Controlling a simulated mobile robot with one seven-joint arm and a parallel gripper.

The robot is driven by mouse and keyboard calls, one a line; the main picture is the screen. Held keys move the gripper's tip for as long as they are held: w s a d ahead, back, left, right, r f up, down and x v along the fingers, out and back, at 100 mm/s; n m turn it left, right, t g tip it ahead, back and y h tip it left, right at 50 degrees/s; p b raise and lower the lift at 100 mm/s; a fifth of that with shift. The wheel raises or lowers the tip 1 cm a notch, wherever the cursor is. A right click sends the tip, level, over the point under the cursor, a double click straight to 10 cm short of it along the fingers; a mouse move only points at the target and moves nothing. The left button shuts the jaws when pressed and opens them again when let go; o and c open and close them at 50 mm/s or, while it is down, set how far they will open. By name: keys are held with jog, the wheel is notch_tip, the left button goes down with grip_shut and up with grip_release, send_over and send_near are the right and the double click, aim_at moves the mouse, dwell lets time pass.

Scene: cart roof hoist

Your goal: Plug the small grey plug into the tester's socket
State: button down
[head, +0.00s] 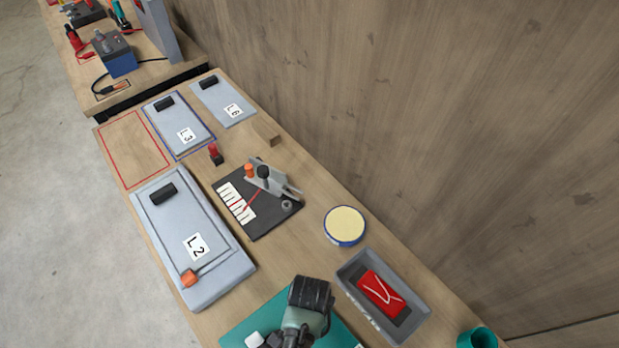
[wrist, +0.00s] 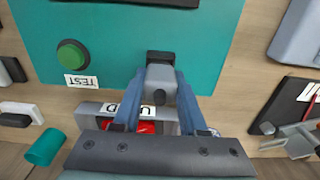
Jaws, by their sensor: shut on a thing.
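The tester is a teal panel with a green button (wrist: 72,54) marked TEST; its teal surface (wrist: 110,30) fills the upper wrist view, and part of it shows at the bottom of the head view (head: 240,333). My gripper (wrist: 160,90) is shut on the small grey plug (wrist: 160,76), held between two blue-grey fingers over the panel. A black block (wrist: 160,57), seemingly the socket, lies right at the plug's far end. I cannot tell whether the plug is inside it or just above. In the head view my arm hides the plug and socket.
A grey tray (head: 413,299) with a red item (head: 380,291) stands beside the tester, near a round yellow-topped tin (head: 345,224). A grey L2 box (head: 213,267) and a dark board with a lever clamp (head: 252,225) lie beyond.

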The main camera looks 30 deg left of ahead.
jog(key=shift+f+b, duration=0.65)
jog(key=shift+f, duration=0.35)
jog(key=shift+c, duration=1.8)
grip_release()
jog(key=shift+r, duration=0.1)
notch_tip(320, 180, up, 13)
jog(key=shift+f+b, duration=0.1)
jog(key=shift+b, duration=0.75)
